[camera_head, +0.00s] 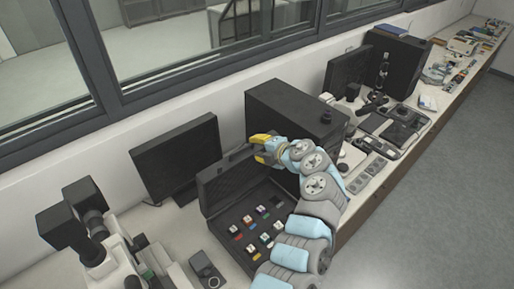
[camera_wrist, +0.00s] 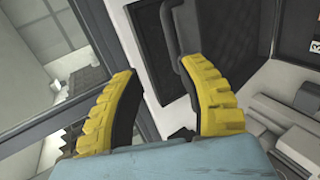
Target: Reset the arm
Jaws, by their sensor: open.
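My gripper (camera_head: 262,147) has yellow fingers and sits at the end of my grey and light blue arm. In the head view it is raised beside the upper edge of the open black case (camera_head: 227,178), in front of the black box-shaped machine (camera_head: 284,112). In the wrist view my gripper (camera_wrist: 160,92) has its two yellow fingers well apart. I see nothing held between them. A dark bar-like handle (camera_wrist: 178,35) shows past the right finger; I cannot tell whether they touch.
The case holds several small coloured pieces. A monitor (camera_head: 178,157) and a microscope (camera_head: 92,225) stand to the left. A small dark device (camera_head: 207,270) lies near the case. Several tools and devices crowd the bench at right. A window frame (camera_head: 200,75) runs behind.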

